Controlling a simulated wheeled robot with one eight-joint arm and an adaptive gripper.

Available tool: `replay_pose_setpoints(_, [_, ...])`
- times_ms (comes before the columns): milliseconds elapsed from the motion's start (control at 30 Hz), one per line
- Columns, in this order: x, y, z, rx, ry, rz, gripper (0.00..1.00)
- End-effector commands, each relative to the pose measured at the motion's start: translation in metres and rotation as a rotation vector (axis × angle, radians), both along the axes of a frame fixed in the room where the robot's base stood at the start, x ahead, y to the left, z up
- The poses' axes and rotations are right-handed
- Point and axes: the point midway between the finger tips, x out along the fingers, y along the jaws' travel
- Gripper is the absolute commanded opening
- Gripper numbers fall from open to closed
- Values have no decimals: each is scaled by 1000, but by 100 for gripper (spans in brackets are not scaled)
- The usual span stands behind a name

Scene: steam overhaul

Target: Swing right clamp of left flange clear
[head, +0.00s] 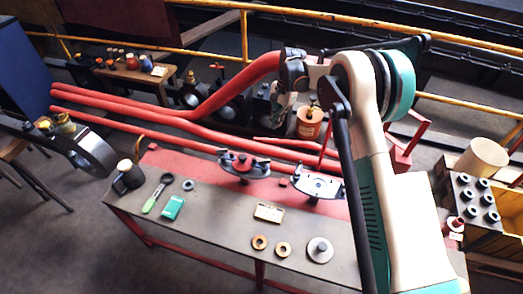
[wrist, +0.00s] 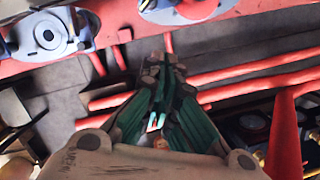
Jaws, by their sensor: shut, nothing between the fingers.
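The left flange (head: 243,164) is a dark, rounded fitting on the red strip at the bench's back edge. Its right clamp (head: 262,167) appears as a small dark piece with a reddish top at its right end; whether it is latched is too small to tell. The right flange (head: 316,186) has a paler face. In the wrist view, two flange fittings, one at upper left (wrist: 45,35) and one cut by the top edge (wrist: 190,8), lie beyond my fingers. My gripper (wrist: 163,68) is shut and empty, over the red pipes, apart from both flanges; in the head view it hangs behind them (head: 280,110).
Long red pipes (head: 120,112) run behind the bench (head: 220,222). Rings (head: 260,242), a green box (head: 172,208) and a tag (head: 268,211) lie on the bench. A red-brown canister (head: 309,123) stands near my gripper. A yellow rail (head: 450,102) runs behind.

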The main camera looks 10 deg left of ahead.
Motion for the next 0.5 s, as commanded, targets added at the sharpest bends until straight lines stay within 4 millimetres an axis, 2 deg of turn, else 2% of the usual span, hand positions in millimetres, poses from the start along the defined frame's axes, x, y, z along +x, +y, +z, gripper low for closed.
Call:
replay_pose_setpoints(100, [0, 7, -16, -5, 20, -9, 0])
replay_pose_setpoints(200, [0, 10, -23, -7, 30, -14, 0])
replay_pose_setpoints(500, [-1, 12, -27, -8, 35, -17, 0])
